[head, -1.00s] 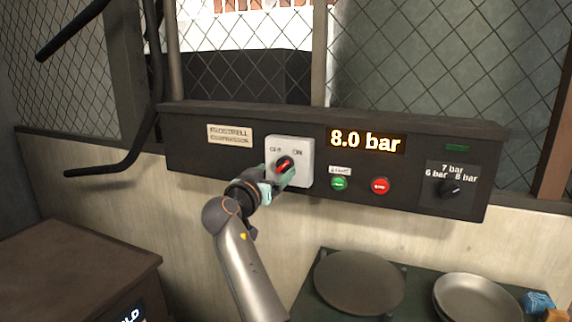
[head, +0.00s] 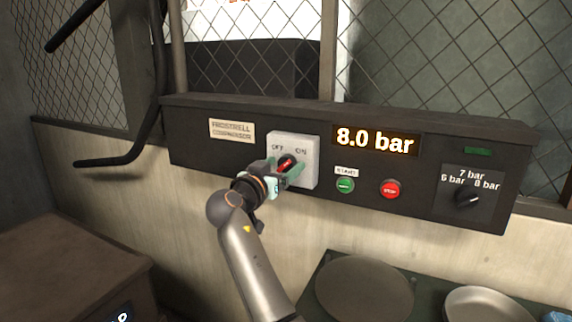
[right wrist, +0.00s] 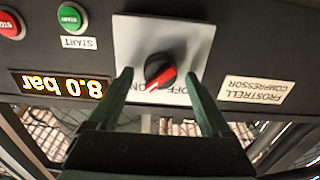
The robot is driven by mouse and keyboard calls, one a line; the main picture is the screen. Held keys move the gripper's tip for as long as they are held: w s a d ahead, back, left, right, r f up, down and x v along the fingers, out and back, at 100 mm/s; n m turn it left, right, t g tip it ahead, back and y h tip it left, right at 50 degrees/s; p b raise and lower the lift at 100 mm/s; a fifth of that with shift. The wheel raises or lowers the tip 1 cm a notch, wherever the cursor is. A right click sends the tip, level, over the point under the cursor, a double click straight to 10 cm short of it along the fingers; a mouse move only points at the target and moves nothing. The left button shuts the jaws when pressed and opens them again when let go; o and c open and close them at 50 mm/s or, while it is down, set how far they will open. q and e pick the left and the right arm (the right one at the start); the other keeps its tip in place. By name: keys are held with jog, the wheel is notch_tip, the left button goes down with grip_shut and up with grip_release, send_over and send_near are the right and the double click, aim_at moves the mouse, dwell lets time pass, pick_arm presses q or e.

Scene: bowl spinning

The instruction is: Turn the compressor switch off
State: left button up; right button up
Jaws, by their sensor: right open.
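The compressor switch is a black round knob with a red pointer on a light grey plate (head: 308,152) marked OFF and ON. The knob (head: 287,161) shows in the head view, partly hidden by my gripper. In the right wrist view, which is upside down, the knob (right wrist: 160,70) has its red pointer towards ON. My right gripper (head: 284,176) is open in front of the plate. In the right wrist view its fingers (right wrist: 158,80) stand on either side of the knob, with gaps visible. My left gripper is out of view.
The dark panel also holds a lit 8.0 bar display (head: 375,141), a green start button (head: 345,185), a red stop button (head: 390,189) and a pressure dial (head: 467,198). Wire mesh stands behind. Round plates (head: 364,290) lie below right, a brown box (head: 65,265) lower left.

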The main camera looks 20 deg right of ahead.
dwell(0.3)
grip_shut()
dwell(0.6)
